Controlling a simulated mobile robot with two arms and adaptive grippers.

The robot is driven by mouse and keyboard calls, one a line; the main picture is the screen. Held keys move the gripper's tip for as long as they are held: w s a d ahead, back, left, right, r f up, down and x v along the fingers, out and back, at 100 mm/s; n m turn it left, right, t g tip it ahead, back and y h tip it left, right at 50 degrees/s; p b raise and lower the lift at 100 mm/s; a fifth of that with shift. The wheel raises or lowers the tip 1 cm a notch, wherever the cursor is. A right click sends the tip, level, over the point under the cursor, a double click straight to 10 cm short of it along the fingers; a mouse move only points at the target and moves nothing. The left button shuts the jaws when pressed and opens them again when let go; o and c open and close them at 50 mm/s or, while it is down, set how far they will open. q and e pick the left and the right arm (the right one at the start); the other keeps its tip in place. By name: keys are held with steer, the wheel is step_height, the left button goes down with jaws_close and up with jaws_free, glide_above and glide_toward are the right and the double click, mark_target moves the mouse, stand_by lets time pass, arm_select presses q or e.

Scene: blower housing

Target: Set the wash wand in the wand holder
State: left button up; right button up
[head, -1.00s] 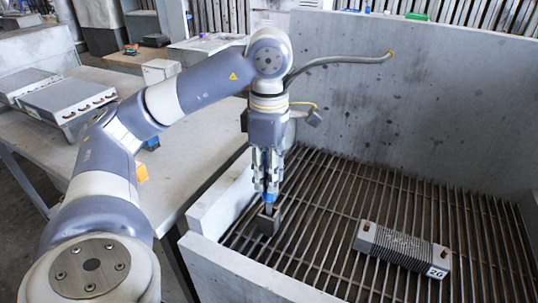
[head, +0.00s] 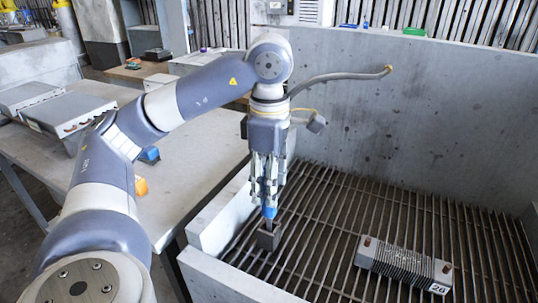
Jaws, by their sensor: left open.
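My left gripper (head: 268,190) points straight down over the left side of the grated basin. Its fingers are open around the upper part of the wash wand. The wand's blue part (head: 269,212) shows just below the fingertips, and its lower end goes down into the top of the wand holder. The wand looks upright. The wand holder (head: 268,238) is a small dark grey block on the grate near the basin's left wall. How deep the wand's tip sits inside is hidden. My right gripper is not in view.
A finned block marked 26 (head: 403,265) lies on the grate (head: 330,225) at the right.

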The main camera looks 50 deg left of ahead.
arm_select(q)
steer(key=shift+r, duration=3.1)
